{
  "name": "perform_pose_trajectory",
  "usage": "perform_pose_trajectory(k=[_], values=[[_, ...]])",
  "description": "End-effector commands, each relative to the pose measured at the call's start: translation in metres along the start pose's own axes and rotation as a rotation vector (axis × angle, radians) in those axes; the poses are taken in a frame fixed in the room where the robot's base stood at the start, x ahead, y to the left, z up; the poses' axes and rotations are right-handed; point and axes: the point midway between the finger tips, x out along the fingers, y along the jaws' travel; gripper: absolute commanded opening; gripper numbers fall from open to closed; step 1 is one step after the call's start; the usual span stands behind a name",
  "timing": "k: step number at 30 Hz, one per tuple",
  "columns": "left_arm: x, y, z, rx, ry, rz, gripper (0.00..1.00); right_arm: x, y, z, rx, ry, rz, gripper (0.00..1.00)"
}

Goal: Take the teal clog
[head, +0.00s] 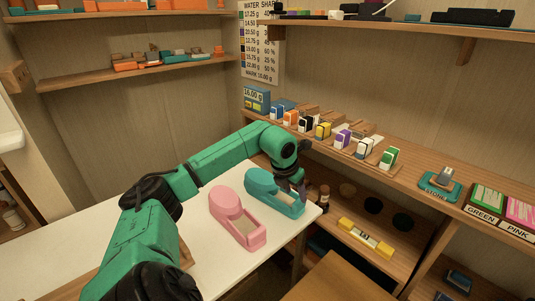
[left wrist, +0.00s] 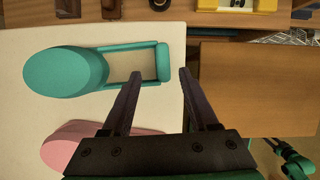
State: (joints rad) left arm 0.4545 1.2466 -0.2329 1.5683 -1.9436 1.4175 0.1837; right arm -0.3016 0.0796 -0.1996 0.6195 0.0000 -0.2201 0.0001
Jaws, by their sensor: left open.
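The teal clog (head: 274,193) lies on the white table near its right edge, with its rounded toe at the left. It also shows in the left wrist view (left wrist: 66,82), with the heel end at the right. My left gripper (head: 297,190) is at the heel end of the clog. In the left wrist view the open fingers (left wrist: 161,75) point at the heel end, one tip over the clog's opening and the other past its end. I cannot tell whether they touch.
A pink clog (head: 237,216) lies beside the teal one on the white table (head: 205,258). A wooden surface (head: 338,282) stands right of the table. A shelf (head: 430,200) with colored blocks and a yellow item (head: 366,238) below runs along the back right.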

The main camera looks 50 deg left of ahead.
Motion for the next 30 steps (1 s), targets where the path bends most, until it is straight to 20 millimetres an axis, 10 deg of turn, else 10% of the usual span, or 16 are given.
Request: perform_pose_trajectory(k=[16, 21, 30], values=[[0.055, -0.004, 0.006, 0.001, -0.001, -0.001, 0.6, -0.01, 0.001, -0.001, 0.0, 0.0, 0.001, 0.47], [0.055, -0.004, 0.006, 0.001, -0.001, -0.001, 0.0, -0.01, 0.001, -0.002, 0.0, 0.001, 0.001, 0.47], [0.054, -0.004, 0.006, 0.001, -0.001, -0.001, 0.0, -0.01, 0.001, -0.002, -0.001, 0.002, 0.001, 0.47]])
